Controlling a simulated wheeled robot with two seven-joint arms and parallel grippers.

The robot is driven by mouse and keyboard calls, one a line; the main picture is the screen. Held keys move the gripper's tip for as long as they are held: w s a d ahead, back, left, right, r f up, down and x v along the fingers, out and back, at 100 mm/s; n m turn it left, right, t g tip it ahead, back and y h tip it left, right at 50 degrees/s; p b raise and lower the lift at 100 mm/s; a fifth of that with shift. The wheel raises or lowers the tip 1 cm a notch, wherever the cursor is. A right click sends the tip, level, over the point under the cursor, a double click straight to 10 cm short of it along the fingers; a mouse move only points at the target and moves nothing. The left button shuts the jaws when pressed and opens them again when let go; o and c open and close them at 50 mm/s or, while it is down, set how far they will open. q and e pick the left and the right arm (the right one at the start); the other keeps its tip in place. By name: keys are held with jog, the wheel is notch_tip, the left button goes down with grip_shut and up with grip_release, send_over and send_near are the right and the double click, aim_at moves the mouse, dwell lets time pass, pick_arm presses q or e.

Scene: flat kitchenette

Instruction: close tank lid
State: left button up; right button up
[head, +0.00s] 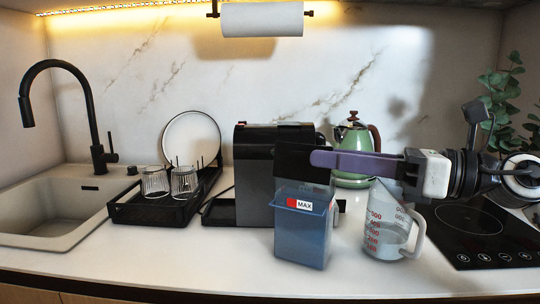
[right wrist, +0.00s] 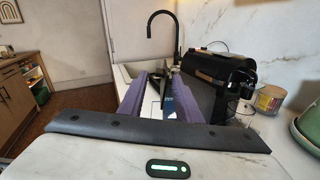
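The translucent blue water tank (head: 303,240) with a red and white MAX label stands on the counter in front of the coffee machine (head: 254,170). A dark flat panel (head: 291,163), which looks like its lid, stands raised above the tank's back edge. My right gripper (head: 322,158) reaches in from the right at the panel's height, above the tank. Its purple fingertips overlap the panel in the head view; I cannot tell whether they touch. In the right wrist view, the fingers are spread, with part of the blue tank (right wrist: 168,106) between them. My left gripper is not in view.
A measuring jug (head: 385,230) stands right of the tank, below my right gripper. A green kettle (head: 352,150) is behind, and a cooktop (head: 485,225) lies right. A dish rack (head: 160,207) with glasses and the sink (head: 60,210) are left. The counter's front strip is clear.

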aim_at(291, 153)
jog(key=p+x, duration=0.1)
jog(key=x, duration=0.8)
jog(key=shift+a, duration=0.35)
